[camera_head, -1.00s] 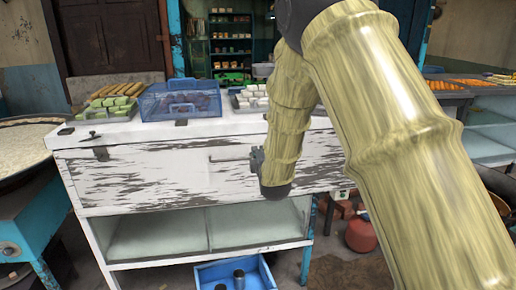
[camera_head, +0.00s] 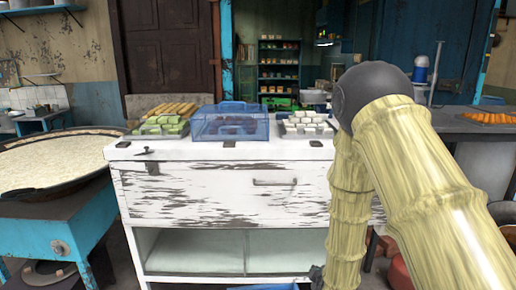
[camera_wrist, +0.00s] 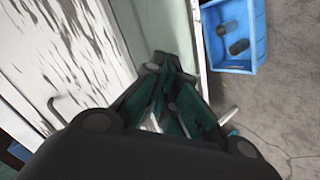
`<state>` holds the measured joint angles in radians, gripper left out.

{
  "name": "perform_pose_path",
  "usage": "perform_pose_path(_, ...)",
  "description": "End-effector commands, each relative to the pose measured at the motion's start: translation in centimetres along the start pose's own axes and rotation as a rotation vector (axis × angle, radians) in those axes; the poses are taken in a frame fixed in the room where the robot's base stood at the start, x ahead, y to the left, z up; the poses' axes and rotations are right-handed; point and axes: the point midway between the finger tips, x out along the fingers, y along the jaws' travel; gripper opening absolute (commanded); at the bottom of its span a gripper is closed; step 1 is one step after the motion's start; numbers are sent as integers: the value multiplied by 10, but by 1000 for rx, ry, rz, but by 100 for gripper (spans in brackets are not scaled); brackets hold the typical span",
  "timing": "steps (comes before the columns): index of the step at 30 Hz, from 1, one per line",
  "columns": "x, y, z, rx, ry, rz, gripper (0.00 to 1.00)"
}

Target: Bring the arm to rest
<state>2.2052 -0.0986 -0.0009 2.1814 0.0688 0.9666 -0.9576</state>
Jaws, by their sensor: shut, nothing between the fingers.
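My arm (camera_head: 425,180) is bent at the right of the head view, with its forearm (camera_head: 348,215) hanging down in front of the white cabinet's right part. My gripper (camera_wrist: 172,85) shows in the wrist view, pointing down past the cabinet front, with its dark green-black fingers drawn together and nothing between them. The gripper's fingers are out of the head view, below its lower edge.
The worn white cabinet (camera_head: 205,190) carries a blue clear box (camera_head: 232,125) and trays of sweets. A blue crate (camera_wrist: 258,40) with dark cylinders is on the floor. A large round pan (camera_head: 50,160) stands left.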

Motion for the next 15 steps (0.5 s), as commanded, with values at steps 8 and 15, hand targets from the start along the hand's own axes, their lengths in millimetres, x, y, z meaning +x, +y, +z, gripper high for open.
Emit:
perform_pose_path(8, -40, -127, 98, 313, -212, -234, 0)
perform_pose_path(15, -104, -226, 171, 580, -451, -388, 0)
